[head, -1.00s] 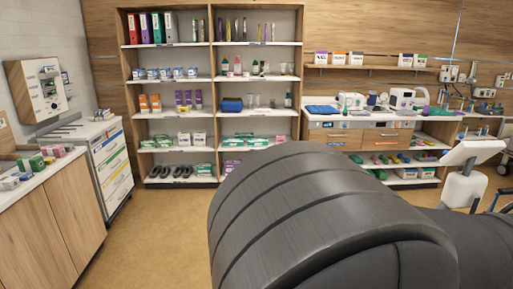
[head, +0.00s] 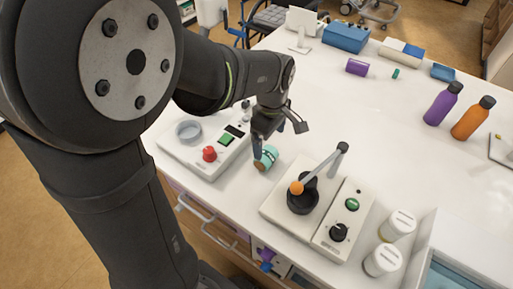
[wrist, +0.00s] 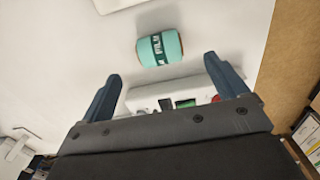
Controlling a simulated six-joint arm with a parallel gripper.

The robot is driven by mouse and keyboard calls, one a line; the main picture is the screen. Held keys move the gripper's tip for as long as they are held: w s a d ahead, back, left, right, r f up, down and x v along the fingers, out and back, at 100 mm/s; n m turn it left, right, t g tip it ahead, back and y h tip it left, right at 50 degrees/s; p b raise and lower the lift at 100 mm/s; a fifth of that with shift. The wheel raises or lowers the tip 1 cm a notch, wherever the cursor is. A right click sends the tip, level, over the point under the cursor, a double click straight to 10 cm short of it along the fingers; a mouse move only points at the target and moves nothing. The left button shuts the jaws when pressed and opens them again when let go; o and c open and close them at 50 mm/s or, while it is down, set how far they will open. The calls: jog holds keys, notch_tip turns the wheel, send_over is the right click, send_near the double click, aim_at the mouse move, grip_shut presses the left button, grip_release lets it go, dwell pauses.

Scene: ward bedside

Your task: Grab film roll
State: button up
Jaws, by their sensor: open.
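The film roll (head: 266,158) is a small teal roll lying on its side on the white worktop, between two control boxes. In the wrist view the film roll (wrist: 159,48) shows its "FILM" label and tan ends, just beyond the fingertips and roughly centred between them. My gripper (head: 264,139) is above and close beside the roll in the head view, pointing down. In the wrist view my gripper (wrist: 163,70) has its two dark blue fingers spread apart with nothing held. Part of the roll is hidden by a finger in the head view.
A box with a red button (head: 209,154) stands left of the roll. Two white-lidded jars (head: 382,260), purple and orange bottles (head: 443,103) are farther right. The worktop's middle is clear.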

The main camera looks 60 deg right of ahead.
aim_at(266, 153)
notch_tip(266, 153, down, 3)
jog(key=shift+f, duration=0.1)
jog(key=shift+w+d+f, duration=0.1)
jog(key=shift+w+f, duration=0.15)
jog(key=shift+f, duration=1.05)
jog(key=shift+w+f, duration=0.2)
jog(key=shift+f, duration=1.1)
jog(key=c, duration=1.1)
